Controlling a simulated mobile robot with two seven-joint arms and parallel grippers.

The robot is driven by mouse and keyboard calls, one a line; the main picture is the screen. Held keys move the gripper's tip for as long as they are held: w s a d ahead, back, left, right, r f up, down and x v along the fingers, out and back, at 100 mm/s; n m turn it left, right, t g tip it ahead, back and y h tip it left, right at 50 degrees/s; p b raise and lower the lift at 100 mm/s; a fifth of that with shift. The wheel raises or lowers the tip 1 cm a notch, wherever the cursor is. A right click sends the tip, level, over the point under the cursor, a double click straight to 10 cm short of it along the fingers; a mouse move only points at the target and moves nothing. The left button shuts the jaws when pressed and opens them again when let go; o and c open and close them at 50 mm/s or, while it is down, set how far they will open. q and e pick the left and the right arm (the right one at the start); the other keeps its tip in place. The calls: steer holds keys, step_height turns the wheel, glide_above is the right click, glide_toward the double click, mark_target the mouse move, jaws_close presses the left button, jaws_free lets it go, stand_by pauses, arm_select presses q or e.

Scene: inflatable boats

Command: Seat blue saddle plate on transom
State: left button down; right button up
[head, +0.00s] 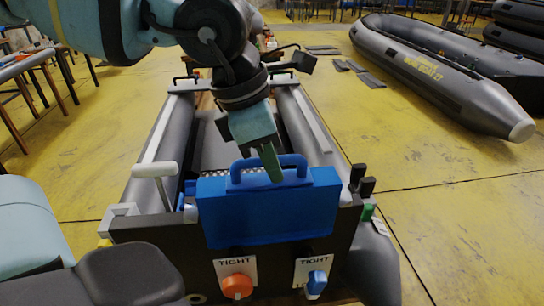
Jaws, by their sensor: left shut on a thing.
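The blue saddle plate (268,212) has a loop handle on top and stands upright at the middle of the transom. The dark transom (150,230) crosses the rear of a grey inflatable boat (150,140). The plate's front face hangs over the transom's near face and hides part of its top edge. I cannot tell whether the plate rests fully on it. My left gripper (268,160) comes down from above and is shut on the plate's handle, with one greenish finger showing in front. My right gripper is not in view.
An orange knob (237,286) and a blue knob (317,284), each under a TIGHT label, sit below the plate. A white T-handle (155,172) stands at the transom's left, black posts (362,180) at its right. Another grey boat (440,75) lies on the yellow floor, right.

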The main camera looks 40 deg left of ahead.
mark_target(267, 181)
arm_select(q)
steer(key=shift+f+b, duration=1.35)
steer(key=shift+f, duration=0.05)
steer(key=shift+f+b, duration=1.45)
steer(key=shift+b, duration=0.1)
stand_by(0.7)
steer(key=c, duration=1.3)
jaws_free()
